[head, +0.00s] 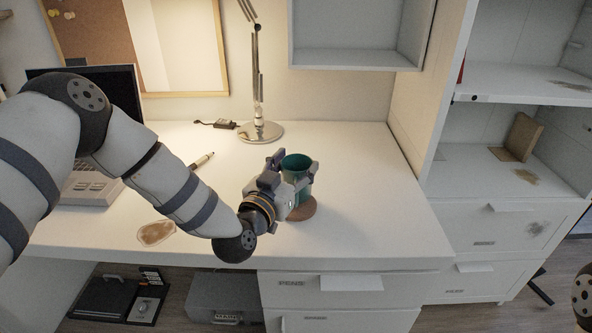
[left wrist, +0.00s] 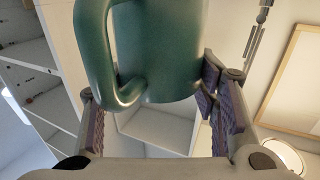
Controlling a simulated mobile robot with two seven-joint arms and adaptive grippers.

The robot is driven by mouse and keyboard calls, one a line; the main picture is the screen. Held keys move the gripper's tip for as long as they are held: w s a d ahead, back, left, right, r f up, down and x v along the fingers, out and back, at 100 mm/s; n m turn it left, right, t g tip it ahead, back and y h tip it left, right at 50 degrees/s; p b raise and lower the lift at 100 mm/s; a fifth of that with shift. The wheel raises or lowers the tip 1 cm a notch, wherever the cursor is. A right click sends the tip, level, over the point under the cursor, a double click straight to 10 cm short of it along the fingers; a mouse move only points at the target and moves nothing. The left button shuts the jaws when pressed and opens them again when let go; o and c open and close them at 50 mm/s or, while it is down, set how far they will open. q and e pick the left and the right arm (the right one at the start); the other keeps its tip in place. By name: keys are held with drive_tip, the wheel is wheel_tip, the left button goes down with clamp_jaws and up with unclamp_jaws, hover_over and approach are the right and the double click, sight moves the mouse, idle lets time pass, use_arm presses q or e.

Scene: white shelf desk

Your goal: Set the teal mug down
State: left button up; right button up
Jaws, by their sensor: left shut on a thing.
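The teal mug (head: 297,170) is upright over the front middle of the white desk. A round brown coaster (head: 304,211) shows just below it. I cannot tell whether the mug's base touches the coaster, since the gripper hides part of it. My left gripper (head: 291,176) reaches in from the left and is shut on the mug. In the left wrist view the mug (left wrist: 165,50) fills the top middle, its handle (left wrist: 92,55) to the left, with the finger pads (left wrist: 160,120) on either side. My right gripper is out of view.
A desk lamp base (head: 261,131) stands behind the mug, with a small black adapter (head: 231,124) beside it. A pen (head: 202,160), a brown stain (head: 156,232) and a laptop (head: 92,185) are to the left. The desk right of the mug (head: 375,200) is clear.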

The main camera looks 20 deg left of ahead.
use_arm(q)
drive_tip(key=shift+f, duration=0.4)
drive_tip(key=o, duration=1.5)
drive_tip(key=shift+f, duration=0.1)
drive_tip(key=shift+c, duration=0.2)
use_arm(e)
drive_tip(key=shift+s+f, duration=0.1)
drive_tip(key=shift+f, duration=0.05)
use_arm(q)
drive_tip(key=shift+r, duration=0.2)
drive_tip(key=shift+s+r, duration=0.1)
drive_tip(key=shift+s, duration=0.3)
drive_tip(key=s+a+p, duration=0.1)
drive_tip(key=s, duration=1)
drive_tip(key=shift+a, duration=0.3)
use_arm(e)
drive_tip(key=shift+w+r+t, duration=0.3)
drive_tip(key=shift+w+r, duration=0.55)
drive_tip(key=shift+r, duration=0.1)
